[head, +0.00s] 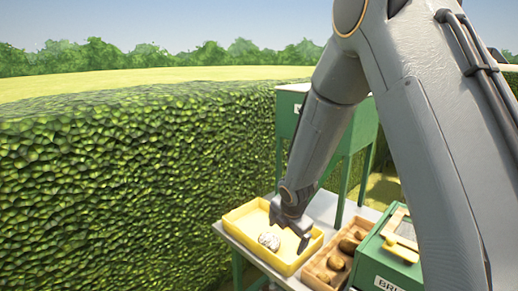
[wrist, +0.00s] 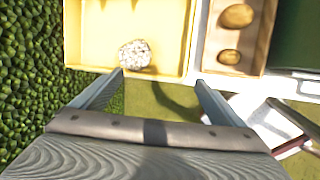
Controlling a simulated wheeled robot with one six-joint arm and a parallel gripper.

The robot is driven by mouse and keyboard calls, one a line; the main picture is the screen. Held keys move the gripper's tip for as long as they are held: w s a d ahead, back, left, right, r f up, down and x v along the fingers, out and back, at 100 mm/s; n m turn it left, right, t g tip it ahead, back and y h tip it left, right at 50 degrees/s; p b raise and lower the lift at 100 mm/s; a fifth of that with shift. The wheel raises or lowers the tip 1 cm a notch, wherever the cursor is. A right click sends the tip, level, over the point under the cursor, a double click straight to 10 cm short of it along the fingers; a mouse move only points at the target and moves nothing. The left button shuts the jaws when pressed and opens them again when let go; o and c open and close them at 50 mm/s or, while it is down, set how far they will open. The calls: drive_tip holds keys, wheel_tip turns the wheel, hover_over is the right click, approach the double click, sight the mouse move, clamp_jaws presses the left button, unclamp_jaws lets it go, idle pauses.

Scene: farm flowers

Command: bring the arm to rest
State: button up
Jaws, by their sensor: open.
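My gripper (head: 292,226) hangs from my arm over the yellow tray (head: 242,216). Its two fingers stand apart with nothing between them; they also show in the wrist view (wrist: 160,88). A round, white speckled thing (head: 269,241) lies in the tray, beside and apart from the gripper in the head view. In the wrist view the speckled thing (wrist: 135,54) lies beyond the fingertips, near the tray's edge. My arm is bent and reaches down from the upper right of the head view.
A wooden box (head: 318,272) with brown, potato-like lumps (head: 336,262) stands right of the tray. A green lettered box (head: 376,262) is beside it, and a green stand (head: 362,128) behind. A tall hedge (head: 130,180) fills the left. Open air lies above the tray.

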drive_tip(key=s+d+r+m+g, duration=0.1)
drive_tip(key=s+d+r+m, duration=0.1)
drive_tip(key=s+m, duration=0.6)
drive_tip(key=s+d+r+m+g+b, duration=0.1)
drive_tip(key=s+d+r+m, duration=0.1)
drive_tip(key=s+d+m, duration=0.3)
drive_tip(key=s+d+r+m+g, duration=0.1)
drive_tip(key=s+d+m, duration=0.3)
drive_tip(key=s+m, duration=0.7)
drive_tip(key=shift+s+r+m+b, duration=0.15)
drive_tip(key=shift+r+m+b, duration=0.25)
drive_tip(key=shift+r+m, duration=0.6)
drive_tip(key=shift+f, duration=0.15)
